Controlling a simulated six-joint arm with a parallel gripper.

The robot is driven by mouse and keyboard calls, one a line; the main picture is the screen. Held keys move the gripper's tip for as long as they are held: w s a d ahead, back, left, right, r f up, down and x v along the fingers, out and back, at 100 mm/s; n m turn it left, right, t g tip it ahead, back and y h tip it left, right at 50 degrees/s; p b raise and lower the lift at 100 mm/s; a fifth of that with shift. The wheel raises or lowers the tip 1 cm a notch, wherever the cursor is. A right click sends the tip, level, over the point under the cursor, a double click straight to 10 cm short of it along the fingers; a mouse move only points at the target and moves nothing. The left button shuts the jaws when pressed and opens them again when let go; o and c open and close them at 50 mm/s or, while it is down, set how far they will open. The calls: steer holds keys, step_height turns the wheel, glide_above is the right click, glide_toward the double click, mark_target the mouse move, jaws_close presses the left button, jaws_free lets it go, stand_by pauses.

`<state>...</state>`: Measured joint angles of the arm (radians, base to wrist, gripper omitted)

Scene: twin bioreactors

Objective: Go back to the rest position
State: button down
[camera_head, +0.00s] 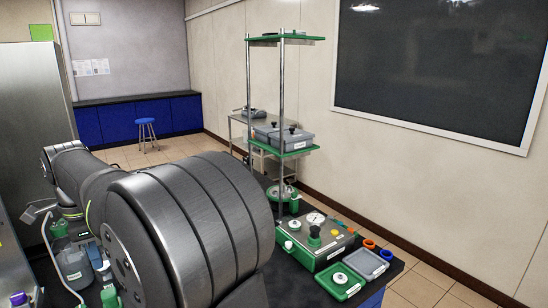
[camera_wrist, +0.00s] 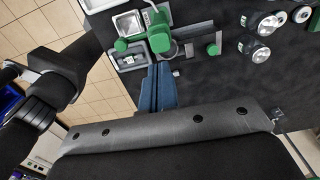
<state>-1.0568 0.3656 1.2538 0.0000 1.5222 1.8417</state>
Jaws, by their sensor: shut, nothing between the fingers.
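My gripper (camera_wrist: 158,68) shows in the wrist view as two blue fingers side by side, shut with nothing between them. Its fingertips point toward a green and white device (camera_wrist: 158,38) on the dark bench top; I cannot tell the gap between them. In the head view my large grey arm fills the lower left and middle and hides much of the bench. I cannot clearly make out the gripper there.
A tall green-shelved rack (camera_head: 281,90) rises behind. Round metal-and-black fittings (camera_wrist: 262,27) stand at upper right in the wrist view.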

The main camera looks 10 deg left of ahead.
mark_target(108, 292)
stand_by(0.3)
steer(key=shift+f, duration=3.6)
